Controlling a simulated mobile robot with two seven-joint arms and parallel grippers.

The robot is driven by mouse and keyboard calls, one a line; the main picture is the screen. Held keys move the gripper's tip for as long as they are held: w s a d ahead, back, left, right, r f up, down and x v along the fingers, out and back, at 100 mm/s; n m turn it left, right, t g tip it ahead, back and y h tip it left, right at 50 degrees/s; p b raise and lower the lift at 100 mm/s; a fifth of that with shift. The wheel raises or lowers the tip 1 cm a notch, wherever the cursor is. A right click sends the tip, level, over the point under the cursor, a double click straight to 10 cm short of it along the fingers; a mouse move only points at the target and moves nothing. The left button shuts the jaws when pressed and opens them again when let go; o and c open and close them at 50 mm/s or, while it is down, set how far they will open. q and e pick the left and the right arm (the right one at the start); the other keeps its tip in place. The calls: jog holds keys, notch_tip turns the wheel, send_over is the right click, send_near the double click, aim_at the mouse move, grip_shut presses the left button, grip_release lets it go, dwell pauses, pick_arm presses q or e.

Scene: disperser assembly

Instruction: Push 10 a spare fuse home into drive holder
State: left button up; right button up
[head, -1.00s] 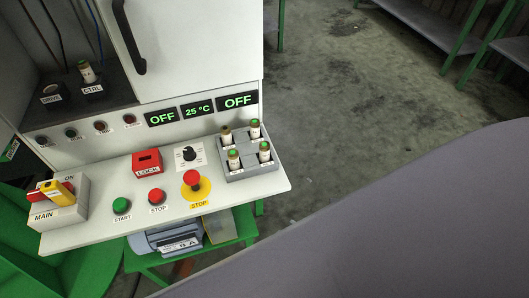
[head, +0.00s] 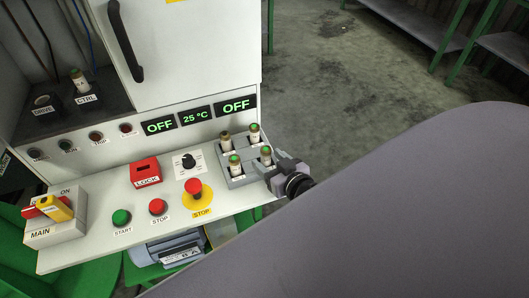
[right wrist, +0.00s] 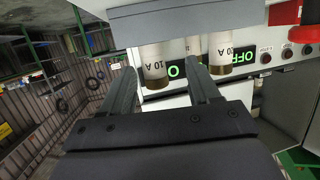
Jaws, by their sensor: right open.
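The spare fuses stand upright in a grey tray (head: 240,181) at the right end of the panel ledge. My right gripper (head: 277,167) is open at the tray's front right corner, beside the front right fuse (head: 266,156). In the right wrist view, which looks upside down, a white fuse marked 10 A (right wrist: 155,65) with a brown end shows between or just beyond the open fingers (right wrist: 165,85); contact cannot be told. The drive holder (head: 45,104), dark and labelled DRIVE, looks empty on the cabinet shelf at the left. My left gripper is out of view.
The CTRL holder beside it bears a fuse (head: 79,80). On the ledge are a red LOCK block (head: 145,171), a selector knob (head: 188,161), a red STOP mushroom button (head: 194,188), START and STOP buttons, and the MAIN switch (head: 55,210). The cabinet door handle (head: 126,52) juts out above.

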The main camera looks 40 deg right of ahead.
aim_at(262, 150)
jog(key=x, duration=0.4)
jog(key=shift+w+d+r, duration=0.1)
jog(key=shift+d+r, duration=0.2)
jog(key=shift+d, duration=0.05)
jog(key=shift+w+f, duration=0.25)
jog(key=shift+w, duration=0.3)
jog(key=c, duration=1.1)
jog(key=shift+o, duration=0.2)
jog(key=shift+r, duration=0.15)
